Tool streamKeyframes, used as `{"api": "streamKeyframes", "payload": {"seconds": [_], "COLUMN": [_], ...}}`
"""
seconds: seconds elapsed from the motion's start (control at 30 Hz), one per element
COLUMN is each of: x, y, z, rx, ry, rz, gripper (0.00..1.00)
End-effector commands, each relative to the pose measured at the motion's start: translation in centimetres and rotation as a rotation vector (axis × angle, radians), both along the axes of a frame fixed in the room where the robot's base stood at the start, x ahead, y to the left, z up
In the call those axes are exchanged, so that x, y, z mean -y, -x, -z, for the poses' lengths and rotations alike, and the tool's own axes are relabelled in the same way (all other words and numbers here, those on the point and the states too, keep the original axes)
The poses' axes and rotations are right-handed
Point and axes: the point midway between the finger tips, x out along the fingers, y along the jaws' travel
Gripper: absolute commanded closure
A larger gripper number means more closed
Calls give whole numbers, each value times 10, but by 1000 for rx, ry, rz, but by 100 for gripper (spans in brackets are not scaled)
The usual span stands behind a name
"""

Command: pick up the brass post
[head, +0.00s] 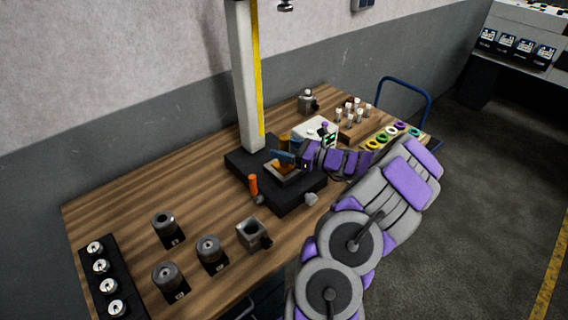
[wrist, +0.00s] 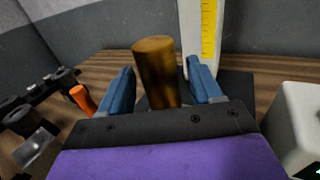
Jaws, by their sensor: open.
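The brass post (wrist: 157,72) stands upright in the wrist view, a plain golden-brown cylinder. Its lower end is hidden behind my gripper's dark front edge. My gripper (wrist: 159,80) is open, with one blue finger on each side of the post in the picture. A gap shows between the post and the right finger; I cannot tell how far the post lies between the fingers in depth. In the head view, my gripper (head: 286,157) is over the black base, and the post (head: 284,141) shows only as a small brass patch behind it.
A black base (head: 243,165) carries a tall pale column (head: 246,75) with a yellow scale behind the post. An orange cylinder (head: 253,185) stands to the left. A white box (wrist: 300,120) is close on the right. Several metal parts stand on the wooden table (head: 125,210).

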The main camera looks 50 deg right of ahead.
Motion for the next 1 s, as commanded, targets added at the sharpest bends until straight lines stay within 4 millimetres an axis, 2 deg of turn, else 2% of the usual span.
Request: {"api": "streamKeyframes", "payload": {"seconds": [0.17, 0.83, 1.0], "x": [1, -1, 0], "y": [0, 0, 0], "z": [0, -1, -1], "rx": [0, 0, 0], "ry": [-1, 1, 1], "rz": [1, 0, 0], "gripper": [36, 100, 100]}}
